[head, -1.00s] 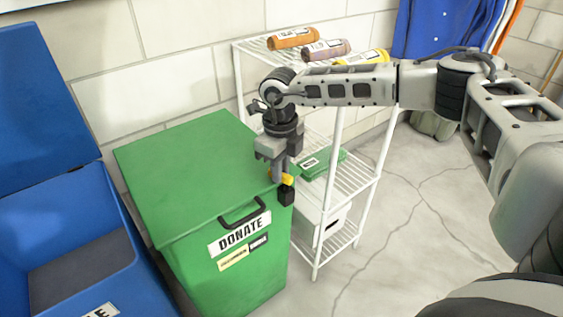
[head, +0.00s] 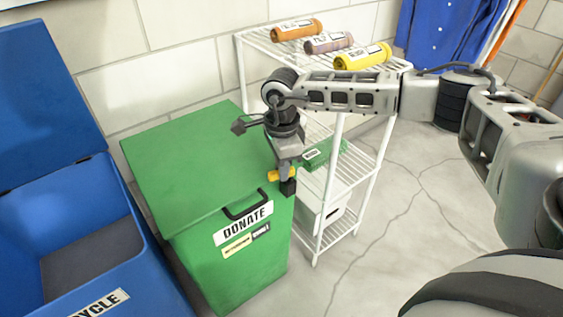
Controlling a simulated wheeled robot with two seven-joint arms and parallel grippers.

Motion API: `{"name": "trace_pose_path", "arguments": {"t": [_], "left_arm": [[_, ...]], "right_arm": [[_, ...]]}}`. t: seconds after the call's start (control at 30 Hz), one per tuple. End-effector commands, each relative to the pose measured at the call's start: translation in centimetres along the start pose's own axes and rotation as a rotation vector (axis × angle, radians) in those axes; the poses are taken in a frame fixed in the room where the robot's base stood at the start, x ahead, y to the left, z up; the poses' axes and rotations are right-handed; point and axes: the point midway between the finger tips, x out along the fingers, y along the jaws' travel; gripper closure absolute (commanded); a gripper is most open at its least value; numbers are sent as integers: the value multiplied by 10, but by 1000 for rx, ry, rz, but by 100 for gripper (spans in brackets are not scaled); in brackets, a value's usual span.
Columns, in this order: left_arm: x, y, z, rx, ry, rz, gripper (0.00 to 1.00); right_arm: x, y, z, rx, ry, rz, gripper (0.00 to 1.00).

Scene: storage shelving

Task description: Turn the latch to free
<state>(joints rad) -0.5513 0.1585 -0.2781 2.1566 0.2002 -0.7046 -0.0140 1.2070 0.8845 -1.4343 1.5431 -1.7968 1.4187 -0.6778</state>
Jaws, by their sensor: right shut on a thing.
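A green bin (head: 190,165) with a closed lid and a DONATE label stands in the middle of the head view. A small yellow latch (head: 273,176) is at the lid's right front edge, with a black block (head: 288,187) beside it. My right gripper (head: 284,172) points down at this corner and is shut on the latch. The fingers hide part of the latch, so its exact angle is hard to tell. My left gripper is not in view.
A blue recycle bin (head: 155,255) with its lid raised stands at the left. A white wire shelf (head: 350,170) is right behind the gripper, holding orange, mauve and yellow rolls on top and a green item (head: 322,153) lower down. Open floor lies at the right.

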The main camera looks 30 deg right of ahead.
Motion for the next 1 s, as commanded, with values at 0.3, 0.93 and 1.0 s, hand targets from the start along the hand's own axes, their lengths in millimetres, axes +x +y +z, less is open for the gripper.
{"name": "trace_pose_path", "arguments": {"t": [0.3, 0.93, 1.0], "left_arm": [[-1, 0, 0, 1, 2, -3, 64], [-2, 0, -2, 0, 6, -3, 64], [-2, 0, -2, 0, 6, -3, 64]], "right_arm": [[0, 4, -1, -216, 1, 0, 100], [0, 6, -1, -328, 0, -1, 100], [0, 6, -1, -328, 0, -1, 100]]}}
